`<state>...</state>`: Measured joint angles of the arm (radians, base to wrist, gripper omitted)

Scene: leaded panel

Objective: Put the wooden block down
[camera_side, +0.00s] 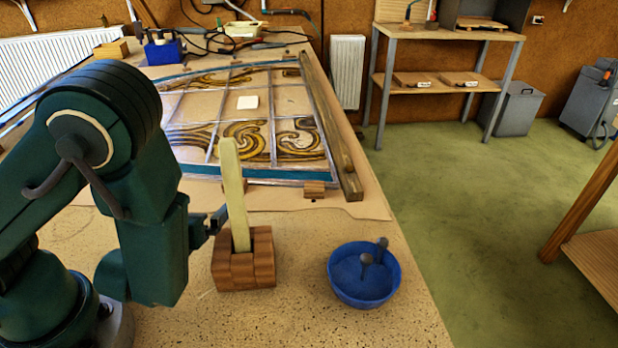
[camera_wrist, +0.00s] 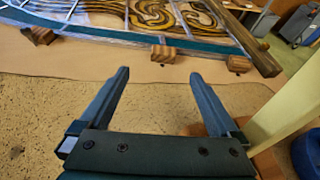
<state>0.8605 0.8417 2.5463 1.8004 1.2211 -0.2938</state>
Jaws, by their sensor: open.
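My gripper (camera_wrist: 160,78) is open, its two fingers apart with nothing between them in the wrist view. A small wooden block (camera_wrist: 163,53) lies at the panel's near edge, beyond the fingertips and roughly in line with the gap between them. Similar blocks sit along that edge to the left (camera_wrist: 38,34) and right (camera_wrist: 238,62); I cannot tell which one the task means. In the side view my gripper (camera_side: 207,228) is partly hidden behind the pale upright stick and its holder. One edge block (camera_side: 314,188) shows clearly there.
The pale stick (camera_side: 234,190) stands in a brown wooden holder (camera_side: 243,272) close beside my gripper. A blue bowl (camera_side: 363,287) with dark-headed nails stands to the right. The leaded panel (camera_side: 290,100) lies behind, with a long wooden bar (camera_side: 330,130) along its right side.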

